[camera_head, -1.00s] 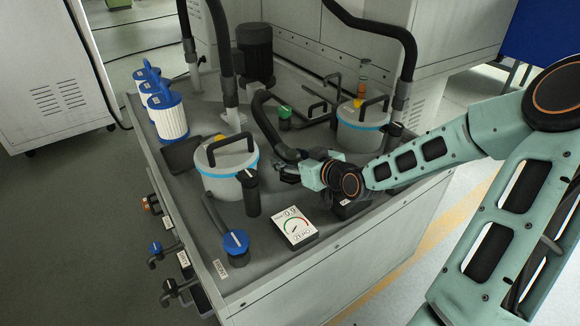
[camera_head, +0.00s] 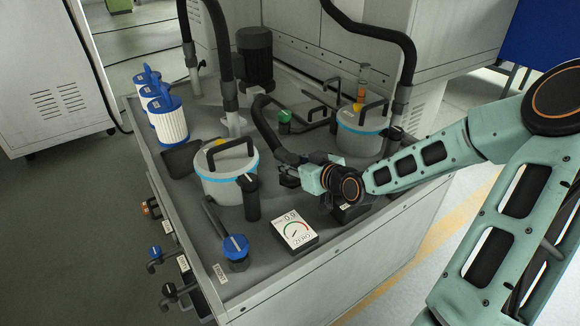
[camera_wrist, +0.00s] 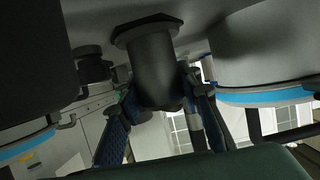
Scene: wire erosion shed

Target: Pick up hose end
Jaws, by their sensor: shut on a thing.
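The black hose (camera_head: 265,125) rises in an arc from the grey deck in the head view, and its end comes down at my gripper (camera_head: 296,166). My gripper is shut on the hose end. In the wrist view, a dark cylinder with a wide flange (camera_wrist: 152,72), which looks like the hose end, sits between the two blue-padded fingers of my gripper (camera_wrist: 160,125). The exact contact is partly hidden by the gripper body in the head view.
A lidded grey pot (camera_head: 228,185) stands left of my gripper, another (camera_head: 362,135) behind right. A gauge (camera_head: 296,230) and a blue-capped valve (camera_head: 236,248) are in front. White filters (camera_head: 168,120) stand at left. Upright hoses (camera_head: 224,60) rise at the back.

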